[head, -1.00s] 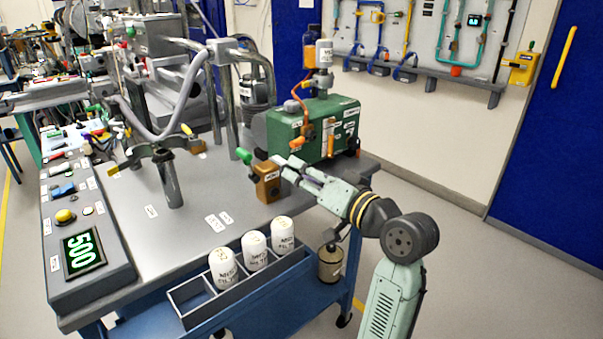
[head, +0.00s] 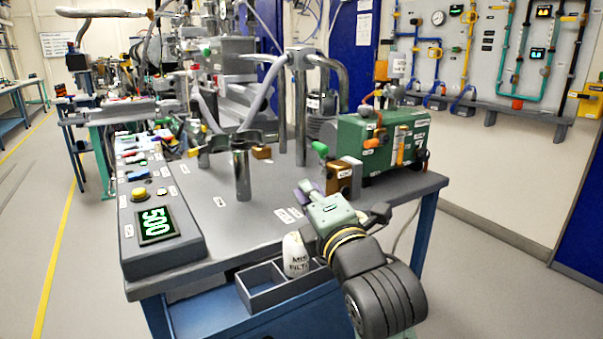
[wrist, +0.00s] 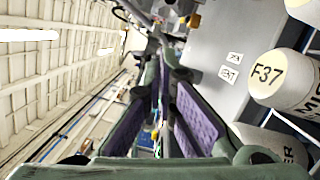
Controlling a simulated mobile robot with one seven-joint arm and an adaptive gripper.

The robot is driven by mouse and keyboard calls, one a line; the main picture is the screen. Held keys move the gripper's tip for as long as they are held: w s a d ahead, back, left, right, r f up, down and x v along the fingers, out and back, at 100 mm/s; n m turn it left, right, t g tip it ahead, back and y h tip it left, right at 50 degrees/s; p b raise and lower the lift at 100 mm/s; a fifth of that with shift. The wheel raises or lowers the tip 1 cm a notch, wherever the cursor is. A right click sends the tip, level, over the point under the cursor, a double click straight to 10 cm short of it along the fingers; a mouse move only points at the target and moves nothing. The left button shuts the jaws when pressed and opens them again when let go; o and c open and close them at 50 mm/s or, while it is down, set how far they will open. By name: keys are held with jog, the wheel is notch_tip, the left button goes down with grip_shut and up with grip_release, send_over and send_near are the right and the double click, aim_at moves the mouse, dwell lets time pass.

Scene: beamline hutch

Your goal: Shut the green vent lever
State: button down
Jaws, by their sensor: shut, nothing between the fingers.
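The green vent lever (head: 320,149) shows as a green knob at the upper left of a small brass block (head: 345,178) on the grey table; it tilts up and to the left. My gripper (head: 304,187) is just in front and to the left of the block in the picture, below the lever, apart from the knob. Its purple-padded fingers also show in the wrist view (wrist: 163,70), shut and empty. The lever cannot be made out in the wrist view. My gripper and wrist hide the block's lower front and some table top.
A green pump box (head: 380,145) stands behind the block. A metal post with a forked top (head: 242,175) stands to the left. A white filter canister (head: 296,255) sits in the grey tray (head: 262,293) at the front edge. A 500 display panel (head: 156,224) is at left.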

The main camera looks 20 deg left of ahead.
jog(key=w+a+r+p, duration=0.2)
jog(key=w+a+p, duration=0.1)
jog(key=w, duration=0.7)
jog(key=shift+w+a, duration=0.35)
jog(key=shift+a, duration=0.05)
